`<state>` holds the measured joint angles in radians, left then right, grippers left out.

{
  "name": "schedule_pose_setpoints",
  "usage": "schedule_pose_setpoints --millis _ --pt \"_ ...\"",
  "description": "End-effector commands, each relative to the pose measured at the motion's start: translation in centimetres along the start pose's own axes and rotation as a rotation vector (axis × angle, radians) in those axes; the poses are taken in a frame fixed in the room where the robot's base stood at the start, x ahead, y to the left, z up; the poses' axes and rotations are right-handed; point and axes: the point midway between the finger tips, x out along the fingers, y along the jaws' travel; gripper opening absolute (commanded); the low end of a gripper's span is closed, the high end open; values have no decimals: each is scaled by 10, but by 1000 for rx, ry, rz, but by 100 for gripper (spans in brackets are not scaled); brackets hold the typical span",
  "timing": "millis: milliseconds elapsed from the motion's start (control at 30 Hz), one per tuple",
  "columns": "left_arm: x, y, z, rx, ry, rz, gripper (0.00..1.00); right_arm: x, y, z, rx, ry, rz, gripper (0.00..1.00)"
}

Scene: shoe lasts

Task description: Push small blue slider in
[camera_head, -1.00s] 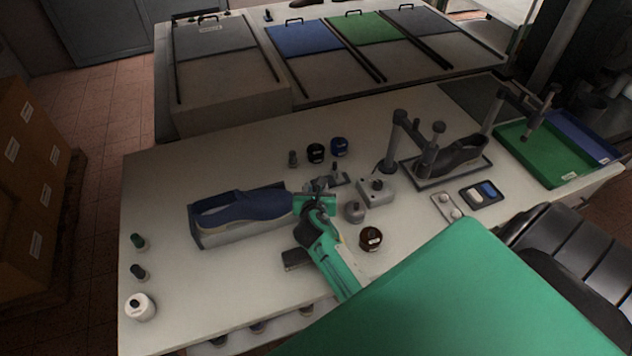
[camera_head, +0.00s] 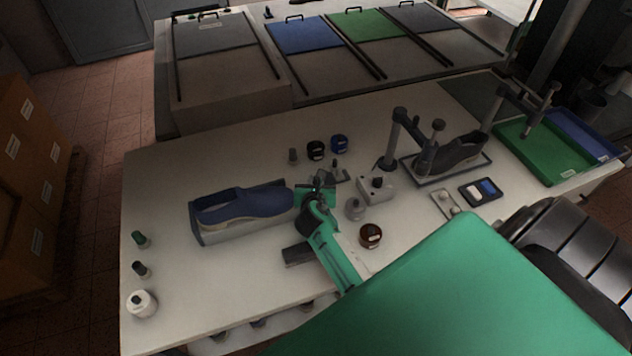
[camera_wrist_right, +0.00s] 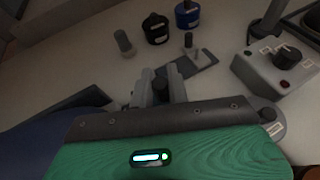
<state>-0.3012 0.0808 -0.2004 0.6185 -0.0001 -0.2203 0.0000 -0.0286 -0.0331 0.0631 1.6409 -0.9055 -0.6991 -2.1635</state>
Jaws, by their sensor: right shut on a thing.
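A blue sliding panel (camera_head: 303,38) with a black handle lies on the back bench. A small blue piece (camera_head: 488,185) sits beside a white one on a dark panel (camera_head: 470,199) at the right of the front table; I cannot tell which is the slider. My right gripper (camera_head: 320,183) is low over the front table, beside the blue shoe's right end. In the right wrist view its fingers (camera_wrist_right: 160,88) are shut on a small dark thing (camera_wrist_right: 160,93), mostly hidden between them. My left gripper is not in view.
A blue shoe (camera_head: 242,204) rests on a grey block left of my right gripper. A grey box with a black knob (camera_head: 376,184), dark jars (camera_head: 315,151) and a brown jar (camera_head: 370,236) stand close by. Green (camera_head: 540,152) and blue trays lie at the far right.

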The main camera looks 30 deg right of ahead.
Motion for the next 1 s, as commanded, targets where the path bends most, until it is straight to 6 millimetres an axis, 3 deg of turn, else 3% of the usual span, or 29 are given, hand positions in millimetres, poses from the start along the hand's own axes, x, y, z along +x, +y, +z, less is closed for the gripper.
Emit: schedule_pose_setpoints --millis 233,500,533,600,1000 --pt "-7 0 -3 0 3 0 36 -11 27 -4 -1 2 2 0" --pt "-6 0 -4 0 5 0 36 -12 30 -6 0 2 3 0" --pt "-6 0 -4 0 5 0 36 -12 30 -6 0 2 3 22" --pt "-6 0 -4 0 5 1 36 -12 30 -6 0 2 3 36" --pt "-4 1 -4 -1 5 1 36 -16 29 -5 0 0 1 39"
